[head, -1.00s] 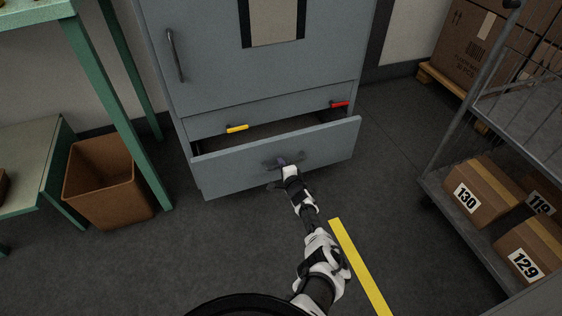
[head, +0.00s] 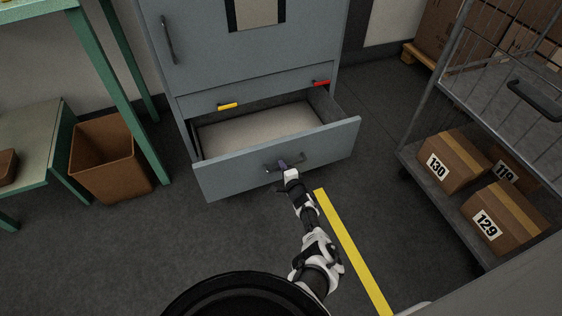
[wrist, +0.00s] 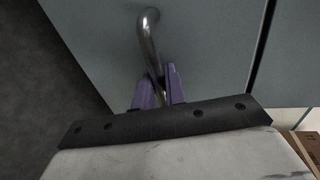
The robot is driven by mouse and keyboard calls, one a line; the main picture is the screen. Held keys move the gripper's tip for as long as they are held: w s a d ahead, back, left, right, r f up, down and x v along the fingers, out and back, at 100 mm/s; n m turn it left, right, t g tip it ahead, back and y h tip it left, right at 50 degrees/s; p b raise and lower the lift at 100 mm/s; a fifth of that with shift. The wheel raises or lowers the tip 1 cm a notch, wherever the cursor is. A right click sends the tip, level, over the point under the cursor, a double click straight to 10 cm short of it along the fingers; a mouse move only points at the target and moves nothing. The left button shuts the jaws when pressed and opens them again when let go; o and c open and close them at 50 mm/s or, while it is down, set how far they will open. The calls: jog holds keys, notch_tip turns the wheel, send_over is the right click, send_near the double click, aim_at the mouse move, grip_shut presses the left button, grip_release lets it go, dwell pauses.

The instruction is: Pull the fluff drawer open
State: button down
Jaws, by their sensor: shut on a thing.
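The fluff drawer (head: 225,177) is the bottom drawer of a grey cabinet (head: 235,65). It stands well open in the head view, with a pale, whitish layer inside (head: 262,130). A dark bar handle is on its front; in the wrist view the metal handle (wrist: 148,35) curves down between the jaws. My gripper (head: 283,166) is at the handle, and in the wrist view its purple fingers (wrist: 159,88) are shut on the bar. The part of the handle between the fingers is partly hidden.
A brown bin (head: 105,165) stands left by a green table. A wire cart (head: 425,172) with numbered boxes stands right. Dark floor with a yellow stripe (head: 350,250) lies in front.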

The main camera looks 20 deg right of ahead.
jog(key=shift+s+a, duration=0.1)
jog(key=shift+s, duration=0.2)
jog(key=c, duration=1.5)
grip_release()
jog(key=shift+c, duration=0.2)
jog(key=p+v, duration=1.1)
jog(key=v, duration=0.3)
jog(key=shift+p, duration=0.35)
